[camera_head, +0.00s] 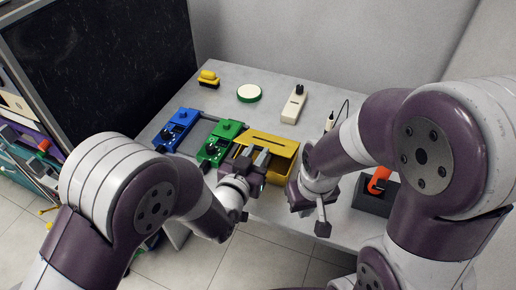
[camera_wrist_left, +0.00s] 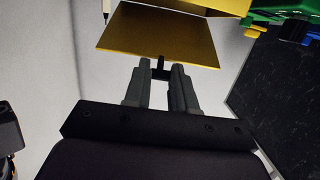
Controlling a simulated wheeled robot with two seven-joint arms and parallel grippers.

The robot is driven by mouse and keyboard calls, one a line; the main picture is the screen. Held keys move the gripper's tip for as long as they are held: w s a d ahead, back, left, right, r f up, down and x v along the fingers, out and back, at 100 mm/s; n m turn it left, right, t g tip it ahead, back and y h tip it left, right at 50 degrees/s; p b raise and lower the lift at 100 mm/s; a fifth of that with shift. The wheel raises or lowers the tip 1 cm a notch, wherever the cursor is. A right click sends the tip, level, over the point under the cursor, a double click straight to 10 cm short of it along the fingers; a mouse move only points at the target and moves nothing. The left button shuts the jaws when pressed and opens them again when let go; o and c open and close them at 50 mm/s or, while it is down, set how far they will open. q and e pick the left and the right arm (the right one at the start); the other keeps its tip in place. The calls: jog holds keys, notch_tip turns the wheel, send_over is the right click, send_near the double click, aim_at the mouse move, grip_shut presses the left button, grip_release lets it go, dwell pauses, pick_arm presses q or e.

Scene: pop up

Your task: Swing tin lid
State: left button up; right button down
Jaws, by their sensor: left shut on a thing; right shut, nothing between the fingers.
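A yellow tin (camera_head: 284,172) stands near the table's front edge; its yellow lid (camera_head: 270,143) appears tilted up from the body, though by how much I cannot tell. In the left wrist view, the lid's flat yellow face (camera_wrist_left: 155,38) fills the top centre, with a small black handle (camera_wrist_left: 160,66) at its edge. My left gripper (camera_head: 257,157) is at the tin's left part, and its fingers (camera_wrist_left: 161,78) are shut on that handle. The fingers partly hide the tin in the head view. My right gripper (camera_head: 322,222) is shut and empty, to the right of the tin.
A green box (camera_head: 218,143) and a blue box (camera_head: 176,130) stand left of the tin. A white device (camera_head: 294,104), a green-rimmed round item (camera_head: 249,93) and a yellow-black item (camera_head: 209,78) lie behind. A dark holder with an orange part (camera_head: 379,180) is at the right.

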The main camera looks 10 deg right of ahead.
aim_at(300, 226)
pick_arm(q)
jog(key=shift+s+f, duration=0.1)
jog(key=shift+f, duration=0.1)
pick_arm(e)
jog(key=shift+f, duration=0.1)
